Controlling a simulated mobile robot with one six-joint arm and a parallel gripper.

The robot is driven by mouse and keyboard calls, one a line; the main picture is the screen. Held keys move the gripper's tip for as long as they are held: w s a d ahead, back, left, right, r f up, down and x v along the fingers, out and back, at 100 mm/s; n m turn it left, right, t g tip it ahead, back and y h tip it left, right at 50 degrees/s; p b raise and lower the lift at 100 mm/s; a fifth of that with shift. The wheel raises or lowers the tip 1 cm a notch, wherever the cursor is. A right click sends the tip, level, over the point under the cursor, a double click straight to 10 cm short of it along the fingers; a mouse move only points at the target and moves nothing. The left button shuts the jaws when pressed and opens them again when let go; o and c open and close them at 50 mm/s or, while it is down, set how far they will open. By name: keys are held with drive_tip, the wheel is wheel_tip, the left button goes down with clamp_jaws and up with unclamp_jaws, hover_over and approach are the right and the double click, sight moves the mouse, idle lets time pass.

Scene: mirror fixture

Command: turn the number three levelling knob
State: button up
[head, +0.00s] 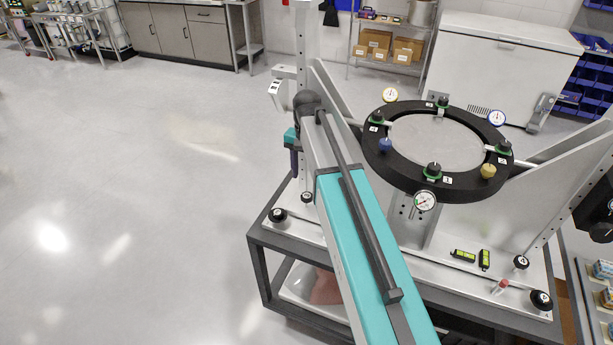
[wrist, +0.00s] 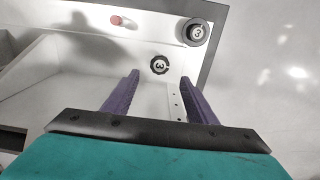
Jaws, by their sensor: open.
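A small black knurled knob (wrist: 159,65) with a pale face stands on the white base plate in the wrist view; its mark looks like a 3. It also shows in the head view (head: 306,197), near the plate's left end. A larger black round piece (wrist: 196,31) with a similar mark sits at the plate corner, also in the head view (head: 278,215). My gripper (wrist: 160,84) is open and empty, its two purple fingers apart. The small knob appears between and beyond the fingertips, not touched. In the head view my gripper (head: 294,163) points down above the knob, partly hidden by my arm.
A black mirror ring (head: 408,180) with green-based knobs and dial gauges stands right of my arm. Small levels (head: 464,256) and a red-capped item (head: 500,287) lie on the plate. A red piece (wrist: 116,20) lies near the plate edge. Floor left of the frame is clear.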

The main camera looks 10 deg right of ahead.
drive_tip(key=shift+r+p, duration=1.35)
drive_tip(key=shift+r, duration=1.35)
drive_tip(key=shift+f, duration=0.1)
